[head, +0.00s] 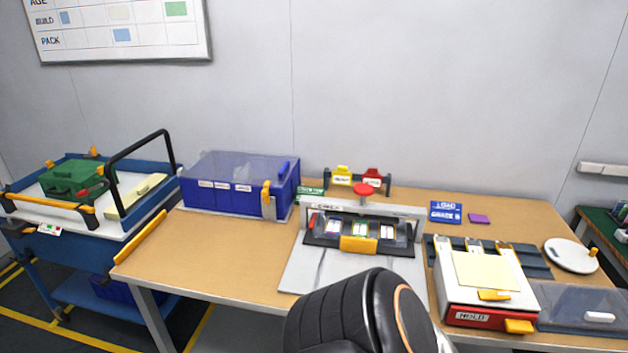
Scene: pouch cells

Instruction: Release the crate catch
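A blue crate (217,199) with a see-through lid (235,166) stands at the left back of the table. The lid looks closed. An orange catch (267,199) sits upright against the crate's front right corner. It appears to lie flat against the crate; whether it is latched is too small to tell. A blue piece (284,169) shows near the lid's right edge. Neither of my grippers is in view. A black link of my own arm rises at the bottom middle, apart from the crate.
A grey fixture (300,273) with an orange front handle stands mid-table. A white box marked HOLD (465,315) and a round white plate (568,254) lie to the right. A blue cart (90,253) with a black handle stands left. Bare tabletop (215,245) lies before the crate.

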